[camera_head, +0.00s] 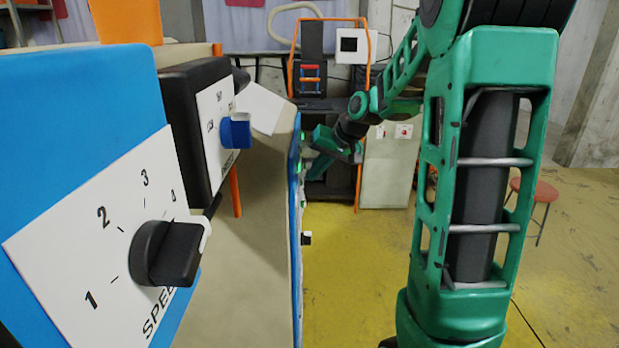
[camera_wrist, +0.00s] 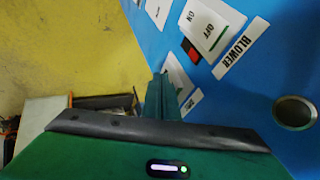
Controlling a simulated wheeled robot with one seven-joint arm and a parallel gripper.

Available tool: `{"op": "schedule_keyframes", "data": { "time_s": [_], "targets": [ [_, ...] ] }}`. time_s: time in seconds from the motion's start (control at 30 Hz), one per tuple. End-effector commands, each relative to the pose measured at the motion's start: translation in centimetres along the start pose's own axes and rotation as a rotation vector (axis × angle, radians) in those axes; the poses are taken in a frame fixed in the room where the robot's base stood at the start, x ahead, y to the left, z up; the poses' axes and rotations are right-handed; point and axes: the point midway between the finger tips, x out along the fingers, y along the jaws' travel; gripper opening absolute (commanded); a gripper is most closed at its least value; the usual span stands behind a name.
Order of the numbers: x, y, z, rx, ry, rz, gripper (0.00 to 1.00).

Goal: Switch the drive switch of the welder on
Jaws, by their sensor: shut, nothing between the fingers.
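The welder's blue side panel (camera_head: 295,210) shows edge-on in the head view and fills the right of the wrist view (camera_wrist: 265,50). The wrist view shows a white switch plate (camera_wrist: 212,28) marked ON and OFF, with a BLOWER label (camera_wrist: 234,56) beside it. Another white plate (camera_wrist: 178,73) lies behind my fingers, partly hidden with its label (camera_wrist: 191,102); I cannot read it as the drive switch. My gripper (camera_wrist: 160,80) is shut and empty, close to this plate; contact is unclear. My gripper also shows in the head view (camera_head: 318,143), beside the panel.
A black SPEED knob (camera_head: 165,252) and a blue knob (camera_head: 235,131) on a black box stand close at left. A round hole (camera_wrist: 294,112) is in the panel. The yellow floor (camera_head: 365,270) right of the panel is clear. A red stool (camera_head: 535,195) stands at right.

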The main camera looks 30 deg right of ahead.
Motion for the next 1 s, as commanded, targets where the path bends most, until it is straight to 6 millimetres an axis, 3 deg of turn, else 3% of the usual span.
{"op": "schedule_keyframes", "data": {
  "time_s": [0.47, 0.7, 1.0],
  "targets": [
    [-0.2, 0.2, -0.1, -0.001, -0.002, 0.0, 0.0],
    [-0.7, 3.0, -0.3, -0.004, -0.006, -0.001, 0.0],
    [-6.9, 3.7, -0.1, -0.012, -0.004, -0.004, 0.0]
  ]
}}
